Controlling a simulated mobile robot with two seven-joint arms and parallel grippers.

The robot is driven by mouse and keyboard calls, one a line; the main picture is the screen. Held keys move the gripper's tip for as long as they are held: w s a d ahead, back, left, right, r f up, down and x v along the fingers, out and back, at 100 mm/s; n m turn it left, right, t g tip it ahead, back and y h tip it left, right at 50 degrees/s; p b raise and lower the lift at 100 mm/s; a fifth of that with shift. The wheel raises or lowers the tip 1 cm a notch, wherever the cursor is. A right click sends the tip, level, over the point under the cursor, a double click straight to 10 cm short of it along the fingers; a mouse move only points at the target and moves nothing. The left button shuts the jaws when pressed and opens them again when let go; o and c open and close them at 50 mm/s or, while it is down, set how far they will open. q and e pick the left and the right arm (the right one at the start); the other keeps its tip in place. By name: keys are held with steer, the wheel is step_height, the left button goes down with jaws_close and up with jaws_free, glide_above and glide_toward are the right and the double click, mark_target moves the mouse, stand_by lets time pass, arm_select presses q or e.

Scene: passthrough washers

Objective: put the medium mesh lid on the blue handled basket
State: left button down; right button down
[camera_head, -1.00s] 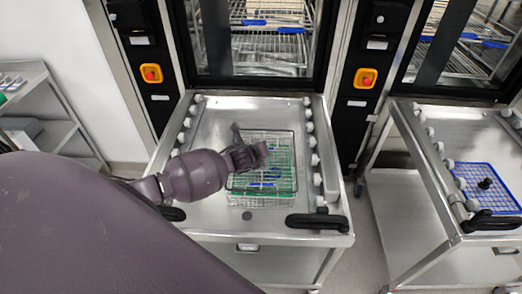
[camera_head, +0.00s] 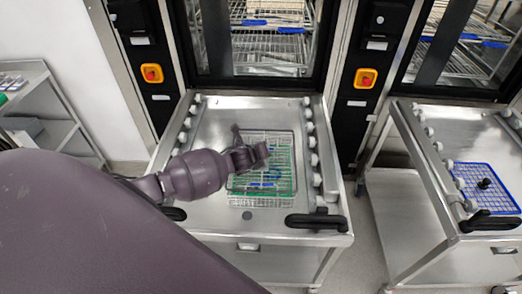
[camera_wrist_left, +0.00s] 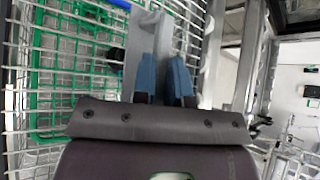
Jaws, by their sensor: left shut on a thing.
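A green-edged mesh (camera_head: 292,175) lies over a grey wire basket (camera_head: 240,201) on the middle trolley; which wires belong to the lid or the basket is hard to tell. Blue handle pieces (camera_head: 262,184) show through the mesh. My left gripper (camera_head: 262,152) reaches over it from the left, low at its upper part. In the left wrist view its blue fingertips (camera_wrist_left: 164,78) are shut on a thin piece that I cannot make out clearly. The green mesh (camera_wrist_left: 72,60) and a dark knob (camera_wrist_left: 116,56) show to their left. My right gripper is not in view.
Rows of rollers line both sides of the middle trolley (camera_head: 205,215), with a black handle (camera_head: 317,221) at its front right. A blue mesh lid (camera_head: 487,184) with a black knob lies on the right trolley. Washer chambers stand behind. Bare tray surrounds the basket.

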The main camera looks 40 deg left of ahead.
arm_select(q)
steer(key=shift+f+b, duration=0.95)
steer(key=shift+f, duration=0.4)
stand_by(0.4)
steer(key=c, duration=1.1)
jaws_free()
step_height(320, 180, up, 3)
steer(key=p, duration=0.3)
steer(key=shift+f, duration=0.1)
steer(key=shift+r, duration=6.1)
